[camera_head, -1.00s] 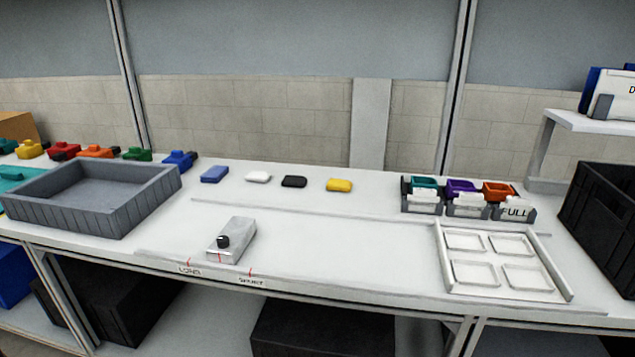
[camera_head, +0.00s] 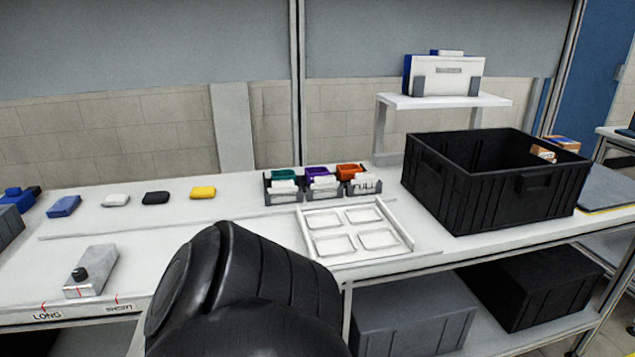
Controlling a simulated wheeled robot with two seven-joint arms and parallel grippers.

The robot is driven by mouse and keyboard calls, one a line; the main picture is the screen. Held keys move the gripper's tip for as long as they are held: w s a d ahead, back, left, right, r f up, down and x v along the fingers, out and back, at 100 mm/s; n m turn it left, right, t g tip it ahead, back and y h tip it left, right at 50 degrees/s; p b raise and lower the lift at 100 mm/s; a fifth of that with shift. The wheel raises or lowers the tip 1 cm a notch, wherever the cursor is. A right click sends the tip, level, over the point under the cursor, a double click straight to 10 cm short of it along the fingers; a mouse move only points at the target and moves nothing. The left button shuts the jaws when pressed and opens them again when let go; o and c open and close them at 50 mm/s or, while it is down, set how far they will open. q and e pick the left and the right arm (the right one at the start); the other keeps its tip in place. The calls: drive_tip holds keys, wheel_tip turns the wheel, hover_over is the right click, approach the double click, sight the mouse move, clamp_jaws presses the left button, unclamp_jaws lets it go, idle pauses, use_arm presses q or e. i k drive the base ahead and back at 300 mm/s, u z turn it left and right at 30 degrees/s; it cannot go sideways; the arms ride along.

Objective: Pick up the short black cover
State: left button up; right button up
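A short black cover (camera_head: 156,198) lies flat on the white bench in the head view, left of centre. A white cover (camera_head: 116,200) lies to its left and a yellow cover (camera_head: 203,192) to its right, each apart from it. A longer blue cover (camera_head: 64,206) lies further left. A dark rounded link of my own arm fills the lower middle of the view, in front of the bench edge. Neither gripper shows.
A grey block with a black knob (camera_head: 90,272) stands near the LONG and SHORT labels. A white four-pocket tray (camera_head: 318,217), small coloured bins (camera_head: 322,187) and a large black crate (camera_head: 470,211) stand to the right. Bench around the covers is clear.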

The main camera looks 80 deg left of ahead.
sight(159, 196)
drive_tip(key=z, duration=0.3)
drive_tip(key=k, duration=2)
drive_tip(key=u, duration=0.8)
